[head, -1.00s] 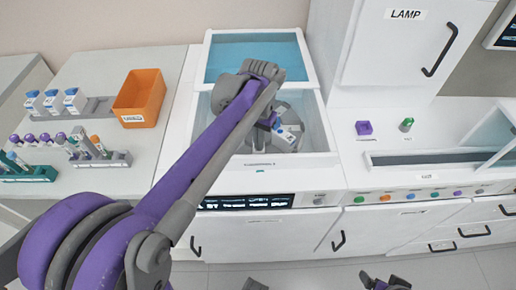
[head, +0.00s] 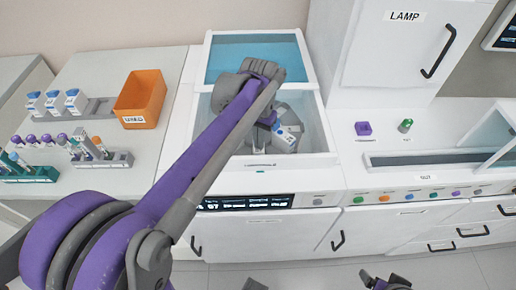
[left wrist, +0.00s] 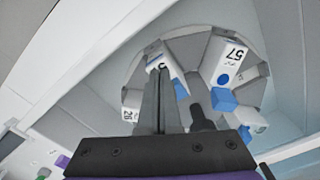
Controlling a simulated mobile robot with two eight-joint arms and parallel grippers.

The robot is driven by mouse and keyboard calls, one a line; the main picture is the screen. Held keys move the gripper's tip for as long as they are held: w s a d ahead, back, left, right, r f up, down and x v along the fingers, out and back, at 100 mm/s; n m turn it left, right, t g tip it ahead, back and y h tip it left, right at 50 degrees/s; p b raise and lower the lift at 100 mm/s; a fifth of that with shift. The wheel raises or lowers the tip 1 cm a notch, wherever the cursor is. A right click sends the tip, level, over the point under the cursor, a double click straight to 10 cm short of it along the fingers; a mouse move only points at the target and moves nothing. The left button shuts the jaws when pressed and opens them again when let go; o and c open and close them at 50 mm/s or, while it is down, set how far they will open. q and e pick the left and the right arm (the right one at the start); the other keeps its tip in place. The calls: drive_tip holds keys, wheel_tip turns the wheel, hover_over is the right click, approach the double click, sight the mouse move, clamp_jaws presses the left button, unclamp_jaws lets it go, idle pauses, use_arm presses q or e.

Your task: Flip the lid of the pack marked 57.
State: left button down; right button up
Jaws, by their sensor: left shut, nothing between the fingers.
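The pack marked 57 (left wrist: 228,58) is white with a blue dot and stands in a round grey holder. A blue lid piece (left wrist: 223,99) is at its near end; I cannot tell whether it is open. My left gripper (left wrist: 160,75) is shut and empty, left of this pack and apart from it in the picture. Its fingertips partly cover another white pack. In the head view my left gripper (head: 268,120) is down in the white basin (head: 325,140), mostly hidden by its own arm. A white and blue pack (head: 288,133) shows right of it, its number unreadable.
A pack marked 26 (left wrist: 131,112) and other packs share the round holder (left wrist: 185,48). The basin walls surround it closely. An orange bin (head: 139,98), bottles and tube racks stand on the left counter.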

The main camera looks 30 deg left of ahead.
use_arm(q)
drive_tip(key=shift+w+a, duration=0.2)
drive_tip(key=shift+w, duration=0.2)
idle(0.3)
drive_tip(key=shift+w+a+r+p, duration=0.15)
drive_tip(key=shift+w+r+p, duration=0.05)
drive_tip(key=shift+r+p, duration=0.3)
drive_tip(key=shift+w+a+r+p, duration=0.1)
drive_tip(key=shift+w+r+p, duration=0.05)
drive_tip(key=shift+r+p, duration=0.3)
idle(1.2)
drive_tip(key=shift+w+a+r+p, duration=0.25)
drive_tip(key=shift+w+p, duration=0.2)
idle(1.0)
drive_tip(key=shift+s+d+r+p, duration=0.15)
drive_tip(key=shift+s+r+p, duration=0.1)
drive_tip(key=shift+r+p, duration=0.3)
drive_tip(key=shift+s, duration=0.1)
idle(0.4)
drive_tip(key=shift+s+d+f+b, duration=0.25)
drive_tip(key=shift+s+d, duration=0.35)
drive_tip(key=shift+s, duration=0.3)
drive_tip(key=shift+f, duration=0.1)
